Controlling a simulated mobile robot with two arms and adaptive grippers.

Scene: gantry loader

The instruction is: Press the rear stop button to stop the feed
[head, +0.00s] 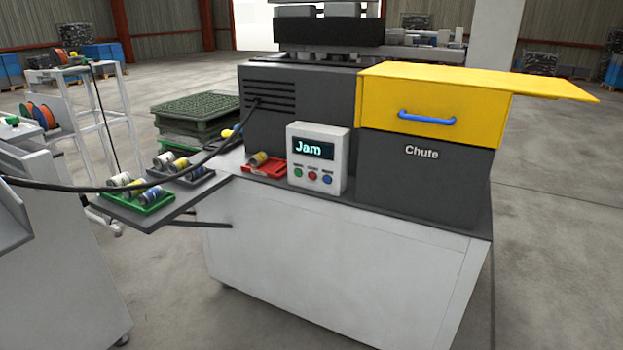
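A white control box (318,158) stands on the machine's front ledge, and its display (314,149) reads "Jam". Below the display is a row of three small buttons: a green button (298,172), a red button (312,175) and a blue button (327,179). Their labels are too small to read. I see no button marked as the rear stop; the machine's back side is hidden from this view. The dark machine housing (330,88) rises behind the control box. Neither of my grippers is in view.
A yellow chute cover (400,92) with a blue handle (427,118) juts out right. A black cable (80,188) crosses at left above trays of rolls, including a green tray (137,203). A red tray (262,168) sits beside the control box. The floor at right is clear.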

